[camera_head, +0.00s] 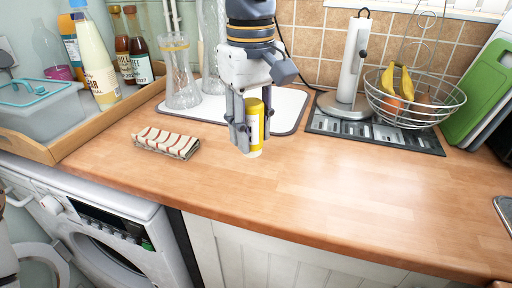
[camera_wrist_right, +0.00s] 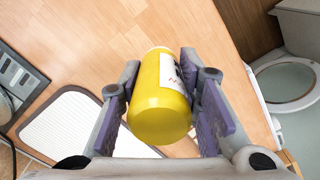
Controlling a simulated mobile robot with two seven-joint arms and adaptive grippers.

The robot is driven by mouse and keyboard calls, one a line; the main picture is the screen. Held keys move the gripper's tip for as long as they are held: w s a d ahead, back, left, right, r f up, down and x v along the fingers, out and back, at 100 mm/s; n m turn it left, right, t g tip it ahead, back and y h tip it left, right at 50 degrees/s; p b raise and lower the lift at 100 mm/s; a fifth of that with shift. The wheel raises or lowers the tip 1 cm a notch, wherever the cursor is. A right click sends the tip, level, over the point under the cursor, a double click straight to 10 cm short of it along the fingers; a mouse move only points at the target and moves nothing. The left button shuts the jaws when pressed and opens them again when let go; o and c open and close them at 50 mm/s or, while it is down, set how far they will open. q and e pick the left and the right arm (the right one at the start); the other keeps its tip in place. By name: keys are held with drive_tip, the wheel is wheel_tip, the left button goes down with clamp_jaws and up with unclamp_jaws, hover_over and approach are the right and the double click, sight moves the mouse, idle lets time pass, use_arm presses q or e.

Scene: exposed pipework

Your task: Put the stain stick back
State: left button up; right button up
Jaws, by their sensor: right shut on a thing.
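The stain stick (camera_head: 255,128) is a small yellow cylinder with a white label and a pale lower end. My right gripper (camera_head: 250,140) points down over the wooden counter and is shut on it, with the stick upright between the fingers. In the right wrist view the stick (camera_wrist_right: 161,98) lies between the two purple-padded fingers, its yellow end towards the camera. Its lower end shows against the bare counter; I cannot tell whether it touches. My left gripper is not in view.
A wooden tray (camera_head: 68,145) with bottles and a lidded tub stands at the left. A striped cloth bundle (camera_head: 166,143) lies left of the gripper. Glass vases (camera_head: 181,80) stand behind. A wire fruit basket (camera_head: 413,108) stands right. The front-right counter (camera_head: 350,190) is clear.

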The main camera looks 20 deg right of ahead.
drive_tip(key=shift+w+d+f, duration=0.25)
drive_tip(key=shift+w+f, duration=0.1)
drive_tip(key=shift+f, duration=0.2)
drive_tip(key=shift+w+d+f, duration=0.2)
drive_tip(key=shift+w+f, duration=0.1)
drive_tip(key=shift+f, duration=0.2)
drive_tip(key=shift+w+d+f, duration=0.15)
drive_tip(key=shift+f, duration=0.8)
drive_tip(key=shift+w+d+f, duration=0.1)
drive_tip(key=shift+w+f, duration=0.05)
drive_tip(key=shift+f, duration=0.8)
drive_tip(key=shift+f, duration=0.15)
drive_tip(key=o, duration=1.1)
drive_tip(key=shift+o, duration=0.2)
wheel_tip(320, 180, up, 12)
drive_tip(key=shift+b, duration=0.3)
